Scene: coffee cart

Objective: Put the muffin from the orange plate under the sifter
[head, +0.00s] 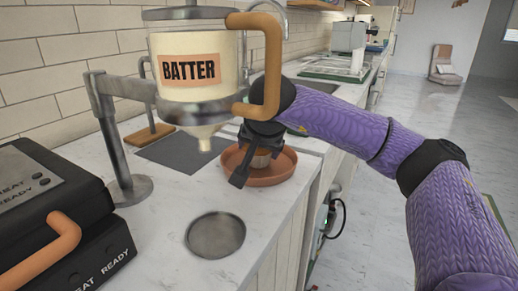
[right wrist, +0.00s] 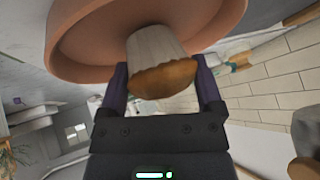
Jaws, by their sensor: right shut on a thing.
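The muffin (right wrist: 162,78), with a pale wrapper and brown top, is between the fingers of my right gripper (head: 250,164). In the head view only a small part of the muffin (head: 262,160) shows behind the gripper. The gripper is shut on it over the orange plate (head: 287,170), which stands on the counter. In the right wrist view the plate (right wrist: 75,62) is close against the wrapper's base; I cannot tell whether they touch. I cannot make out a sifter in either view. My left gripper is not in view.
A batter dispenser (head: 190,100) with an orange handle hangs on a metal stand (head: 128,190) just left of my right gripper. A round metal disc (head: 215,235) is on the counter in front. A black appliance (head: 60,220) stands at left. The counter's right edge is close to the plate.

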